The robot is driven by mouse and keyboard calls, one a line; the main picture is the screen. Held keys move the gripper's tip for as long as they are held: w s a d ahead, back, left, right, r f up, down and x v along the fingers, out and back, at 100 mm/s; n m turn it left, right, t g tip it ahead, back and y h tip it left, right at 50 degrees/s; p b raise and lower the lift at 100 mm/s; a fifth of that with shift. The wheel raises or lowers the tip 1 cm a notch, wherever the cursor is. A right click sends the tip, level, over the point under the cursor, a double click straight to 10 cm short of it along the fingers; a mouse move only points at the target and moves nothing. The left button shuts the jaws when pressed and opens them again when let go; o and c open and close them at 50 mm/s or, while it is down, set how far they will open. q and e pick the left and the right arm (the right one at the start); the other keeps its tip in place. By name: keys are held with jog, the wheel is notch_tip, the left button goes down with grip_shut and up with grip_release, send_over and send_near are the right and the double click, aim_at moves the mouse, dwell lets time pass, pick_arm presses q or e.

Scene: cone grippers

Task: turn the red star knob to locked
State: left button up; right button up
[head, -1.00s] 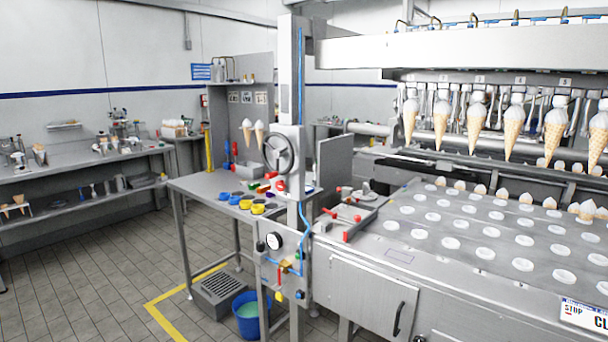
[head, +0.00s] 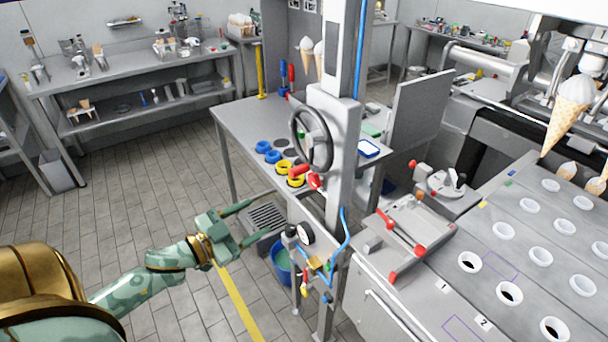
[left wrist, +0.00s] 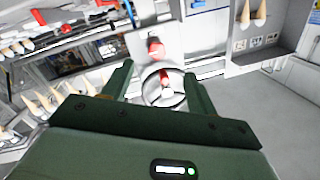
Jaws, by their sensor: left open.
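The red star knob (head: 314,181) is small and sits low on the white column, just below the handwheel (head: 312,138). Its exact setting cannot be read. My left gripper (head: 254,221) is open and empty, to the left of and below the knob, apart from it, with its fingers pointing right toward the column. In the left wrist view, a red knob (left wrist: 155,48) shows beyond the open fingers, above the handwheel (left wrist: 150,92) in that picture. The fingers partly overlap the wheel's surroundings. My right gripper is not in view.
A red handle (head: 298,171) is at the wheel's lower rim. A steel table (head: 232,118) with blue and yellow rings stands behind. A pressure gauge (head: 306,234) and blue hose are below the knob. A blue bucket (head: 283,270) is on the floor. The conveyor machine (head: 480,240) fills the right.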

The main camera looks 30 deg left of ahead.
pick_arm(q)
notch_tip(320, 180, up, 2)
send_near(312, 182)
jog(key=shift+m+h, duration=0.3)
jog(key=x, duration=0.9)
jog(key=shift+a+f, duration=0.2)
jog(key=shift+c, duration=0.2)
jog(key=c, duration=0.9)
